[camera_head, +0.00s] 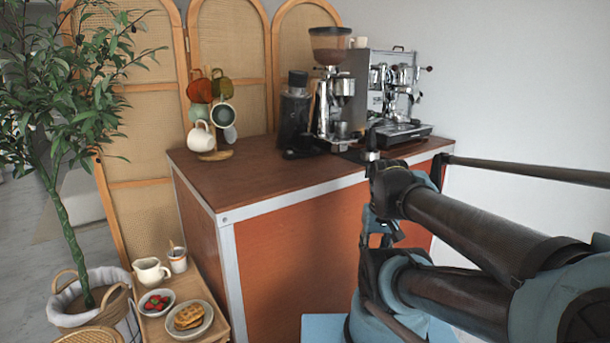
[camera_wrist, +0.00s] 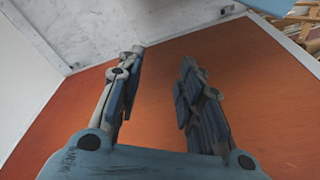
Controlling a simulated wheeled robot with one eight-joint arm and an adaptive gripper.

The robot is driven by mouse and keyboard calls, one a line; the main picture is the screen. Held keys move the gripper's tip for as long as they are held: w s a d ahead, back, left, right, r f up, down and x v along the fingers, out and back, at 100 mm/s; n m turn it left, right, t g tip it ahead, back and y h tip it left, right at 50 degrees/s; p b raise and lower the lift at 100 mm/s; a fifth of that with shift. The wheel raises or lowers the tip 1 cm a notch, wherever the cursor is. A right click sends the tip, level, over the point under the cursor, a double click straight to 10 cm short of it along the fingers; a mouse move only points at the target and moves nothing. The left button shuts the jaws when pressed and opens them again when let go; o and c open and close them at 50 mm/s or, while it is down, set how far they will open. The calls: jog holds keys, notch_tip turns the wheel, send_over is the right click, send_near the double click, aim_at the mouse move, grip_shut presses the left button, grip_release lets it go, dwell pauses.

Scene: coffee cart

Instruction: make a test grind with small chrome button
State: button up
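A chrome coffee grinder (camera_head: 343,90) with a bean hopper (camera_head: 331,44) of dark beans stands on the wooden cart top (camera_head: 250,180), toward the back. The small chrome button is too small to make out in the head view. The grinder does not show in the wrist view. My gripper (camera_wrist: 163,58) is open and empty in the wrist view, its two fingers apart, with the cart's orange panel (camera_wrist: 245,90) behind them. In the head view my arm reaches in from the right, in front of the cart and apart from the grinder; my fingers cannot be made out clearly there.
A black grinder (camera_head: 294,112) stands left of the chrome one; an espresso machine (camera_head: 395,80) stands to the right. A mug tree (camera_head: 215,154) stands at the back left. A side table (camera_head: 222,324) holds food. The cart top's front left is clear.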

grip_shut()
jog(key=shift+w+f, duration=0.2)
jog(key=shift+w, duration=0.3)
dwell(0.8)
